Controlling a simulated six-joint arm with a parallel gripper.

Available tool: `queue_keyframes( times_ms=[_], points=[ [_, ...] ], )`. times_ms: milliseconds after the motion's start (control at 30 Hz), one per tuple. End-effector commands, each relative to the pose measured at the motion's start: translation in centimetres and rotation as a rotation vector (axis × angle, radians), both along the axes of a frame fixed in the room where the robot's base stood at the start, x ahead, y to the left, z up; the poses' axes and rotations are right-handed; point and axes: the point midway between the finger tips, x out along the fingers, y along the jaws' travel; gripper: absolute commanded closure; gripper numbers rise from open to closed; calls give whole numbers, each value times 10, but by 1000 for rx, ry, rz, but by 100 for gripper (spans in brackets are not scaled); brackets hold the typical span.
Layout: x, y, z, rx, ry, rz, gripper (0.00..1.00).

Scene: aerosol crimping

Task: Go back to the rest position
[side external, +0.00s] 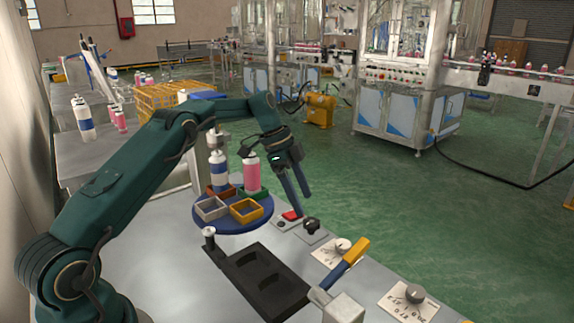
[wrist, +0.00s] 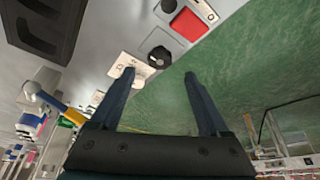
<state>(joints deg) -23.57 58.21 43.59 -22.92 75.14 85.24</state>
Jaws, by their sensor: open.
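My gripper (side external: 297,188) is open and empty. In the side external view it hangs in the air at the right edge of the workbench, beside the round blue turntable (side external: 222,226) and above the red button (side external: 291,214). In the wrist view my gripper (wrist: 158,75) shows two dark, well-separated fingers with nothing between them. The red button (wrist: 188,24) and a black knob (wrist: 159,56) lie beyond the fingertips. A blue-and-white can (side external: 219,172) and a pink can (side external: 252,174) stand upright at the turntable's back.
Grey and orange square holders (side external: 246,209) sit on the turntable. A black tray (side external: 262,270), a lever with a yellow grip (side external: 355,249) and dial plates (side external: 408,299) occupy the bench (side external: 170,250). Green floor (side external: 400,190) lies open to the right.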

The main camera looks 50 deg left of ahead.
Motion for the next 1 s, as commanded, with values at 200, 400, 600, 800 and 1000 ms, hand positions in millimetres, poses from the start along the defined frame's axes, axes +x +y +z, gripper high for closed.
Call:
queue_keyframes(
  times_ms=[200,400,600,800,1000],
  points=[
    [0,-2,0,0,-1,-4,20],
    [6,-19,49,39,-95,-48,20],
    [-19,-53,116,94,-170,-79,20],
    [-63,-81,158,120,-200,-1,20],
    [-118,-101,177,123,-215,132,20]
  ],
)
